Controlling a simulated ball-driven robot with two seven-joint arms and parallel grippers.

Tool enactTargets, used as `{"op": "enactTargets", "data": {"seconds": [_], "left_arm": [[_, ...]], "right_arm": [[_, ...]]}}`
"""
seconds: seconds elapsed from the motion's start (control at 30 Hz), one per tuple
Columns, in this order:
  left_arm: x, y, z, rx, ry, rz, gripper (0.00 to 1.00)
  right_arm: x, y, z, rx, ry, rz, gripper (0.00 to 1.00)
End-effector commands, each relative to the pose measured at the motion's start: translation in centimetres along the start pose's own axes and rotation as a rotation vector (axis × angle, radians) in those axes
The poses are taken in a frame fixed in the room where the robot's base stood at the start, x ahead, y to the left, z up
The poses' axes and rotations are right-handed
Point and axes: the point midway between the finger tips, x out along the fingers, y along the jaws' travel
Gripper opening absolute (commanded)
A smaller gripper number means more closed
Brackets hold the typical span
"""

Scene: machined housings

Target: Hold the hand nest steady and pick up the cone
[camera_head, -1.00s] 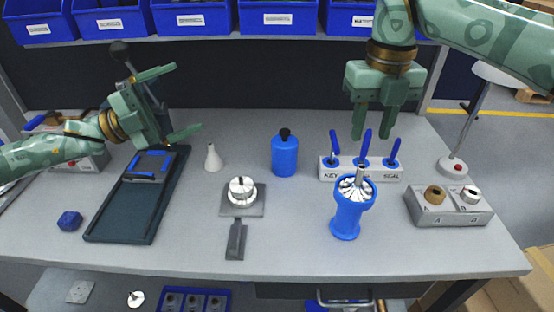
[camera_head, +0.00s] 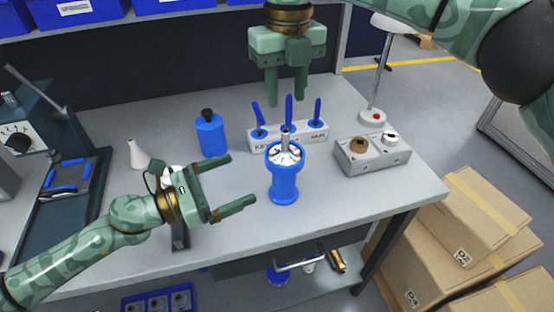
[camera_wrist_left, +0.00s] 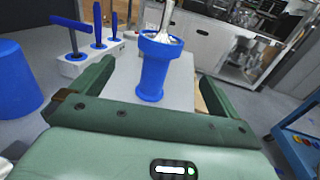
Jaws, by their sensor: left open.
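The hand nest, a blue waisted cup (camera_head: 284,187), stands upright on the bench. The cone, a silver finned piece with an upright stem (camera_head: 286,153), sits in its top. My left gripper (camera_head: 243,180) is open and empty, left of the nest, its fingers pointing toward it. In the left wrist view the nest (camera_wrist_left: 153,80) shows between and beyond the two fingers, with the cone's metal part (camera_wrist_left: 163,37) above it. My right gripper (camera_head: 287,102) is open and empty, pointing down above and behind the nest, over the tool rack.
A white rack (camera_head: 289,138) with blue-handled tools stands behind the nest. A grey block with two knobs (camera_head: 372,156) is to its right, a blue bottle (camera_head: 211,135) to its left. A white conical piece (camera_head: 137,154) stands farther left. Cardboard boxes (camera_head: 470,215) are beyond the bench's right edge.

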Motion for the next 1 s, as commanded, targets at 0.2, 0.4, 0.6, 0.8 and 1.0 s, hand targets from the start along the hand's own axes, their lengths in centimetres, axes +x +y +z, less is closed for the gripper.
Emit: {"op": "enactTargets", "data": {"seconds": [0.2, 0.4, 0.6, 0.8, 1.0], "left_arm": [[5.4, 0.0, 0.2, 0.0, -0.003, -0.003, 1.0], [9.6, 0.0, 0.1, -0.003, -0.002, -0.001, 1.0], [12.2, -0.1, 0.0, -0.004, 0.0, -0.001, 1.0], [12.9, 0.0, 0.0, -0.004, 0.001, -0.001, 1.0], [12.9, 0.0, 0.0, -0.004, 0.001, -0.001, 0.97]], "right_arm": [[0.0, 0.0, 0.0, 0.0, 0.0, 0.0, 0.36], [0.0, 0.0, 0.0, 0.0, 0.0, 0.0, 0.36], [0.0, 0.0, 0.0, 0.0, 0.0, 0.0, 0.36], [0.0, 0.0, 0.0, 0.0, 0.0, 0.0, 0.36], [0.0, 0.0, 0.0, 0.0, 0.0, 0.0, 0.36]]}}
